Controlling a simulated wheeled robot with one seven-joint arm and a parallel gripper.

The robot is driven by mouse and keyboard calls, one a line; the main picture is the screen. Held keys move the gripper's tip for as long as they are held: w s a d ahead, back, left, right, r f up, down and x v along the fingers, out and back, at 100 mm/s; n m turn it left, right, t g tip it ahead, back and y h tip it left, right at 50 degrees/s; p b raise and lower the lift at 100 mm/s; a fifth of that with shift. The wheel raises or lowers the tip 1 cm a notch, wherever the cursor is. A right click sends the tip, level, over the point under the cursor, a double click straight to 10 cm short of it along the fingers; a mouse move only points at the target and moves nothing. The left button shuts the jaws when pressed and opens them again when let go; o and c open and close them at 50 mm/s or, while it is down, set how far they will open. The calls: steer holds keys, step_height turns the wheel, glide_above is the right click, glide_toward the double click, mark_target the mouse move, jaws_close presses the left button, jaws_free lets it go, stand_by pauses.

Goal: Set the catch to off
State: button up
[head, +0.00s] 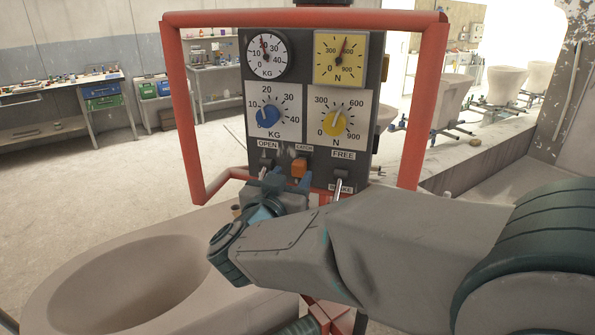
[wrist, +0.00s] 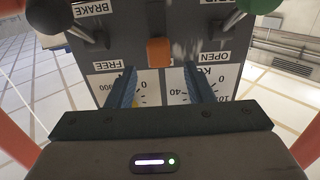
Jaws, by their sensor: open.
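The catch is an orange rocker switch (head: 299,168) on the dark control panel (head: 375,100), under a label reading CATCH. It also shows in the wrist view (wrist: 158,52), upside down, ahead of the space between the fingers. My gripper (head: 272,182) is at the lower panel, just left of and below the catch in the head view. In the wrist view my gripper (wrist: 160,88) is open, its two fingers apart with nothing between them but the panel face behind. I cannot tell whether a fingertip touches the panel. No on or off marking is legible at the catch.
Levers flank the catch: one at OPEN (head: 267,162) and one at FREE/BRAKE (head: 341,174). A blue knob (head: 268,117) and yellow knob (head: 335,123) sit above, below two gauges. A red frame (head: 431,100) surrounds the panel. A large grey basin (head: 140,275) stands lower left.

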steer(key=v, duration=0.8)
steer(key=shift+b, duration=0.45)
steer(key=s+d+f+n+g+y, duration=0.2)
steer(key=d+f+n+g+y, duration=0.4)
steer(key=d+f+g+y, duration=0.4)
steer(key=s+d+f+m+g+h, duration=0.2)
steer(key=s+d+f+g+h, duration=0.2)
steer(key=s+d, duration=0.5)
step_height(320, 180, down, 3)
steer(key=shift+s+d+r+m+h, duration=0.15)
steer(key=shift+s+d+m+h, duration=0.2)
steer(key=shift+s, duration=0.7)
